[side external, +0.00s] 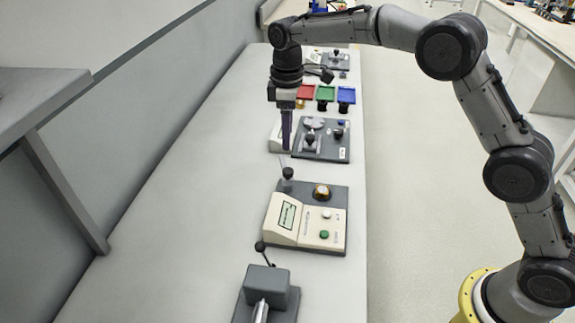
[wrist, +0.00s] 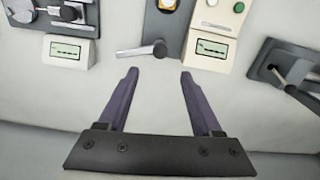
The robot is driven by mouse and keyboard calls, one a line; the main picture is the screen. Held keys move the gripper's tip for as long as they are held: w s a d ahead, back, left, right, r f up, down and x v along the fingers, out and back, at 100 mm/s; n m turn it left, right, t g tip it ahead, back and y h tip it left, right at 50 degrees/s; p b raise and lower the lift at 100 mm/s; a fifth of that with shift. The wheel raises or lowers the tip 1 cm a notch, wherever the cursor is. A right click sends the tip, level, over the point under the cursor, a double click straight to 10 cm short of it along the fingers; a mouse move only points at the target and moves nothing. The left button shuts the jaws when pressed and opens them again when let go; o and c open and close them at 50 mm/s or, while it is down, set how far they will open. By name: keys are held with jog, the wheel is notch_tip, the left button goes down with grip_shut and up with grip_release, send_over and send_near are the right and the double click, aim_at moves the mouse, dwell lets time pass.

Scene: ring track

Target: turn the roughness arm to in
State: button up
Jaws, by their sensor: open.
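The likely roughness arm is a light metal rod (wrist: 135,51) with a dark ball knob (wrist: 160,48) in the wrist view. It sticks out from a grey plate beside a cream box with a display (wrist: 211,47). In the side view this unit (side external: 308,232) stands mid-bench, with the dark knob (side external: 288,173) at its far left corner. My gripper (side external: 286,150) points down above the bench, beyond that knob. In the wrist view my gripper (wrist: 159,74) is open and empty, its fingertips apart just below the knob in the picture. No contact shows.
A second unit with a display (wrist: 70,52) stands left in the wrist view. A grey block with a lever (side external: 268,290) is nearest in the side view. Red, green and blue bins (side external: 326,93) stand farther back. The bench's left strip (side external: 190,200) is bare.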

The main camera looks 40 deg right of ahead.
aim_at(287, 170)
notch_tip(287, 170, down, 11)
jog(key=shift+r, duration=0.1)
dwell(0.3)
grip_shut()
dwell(1.4)
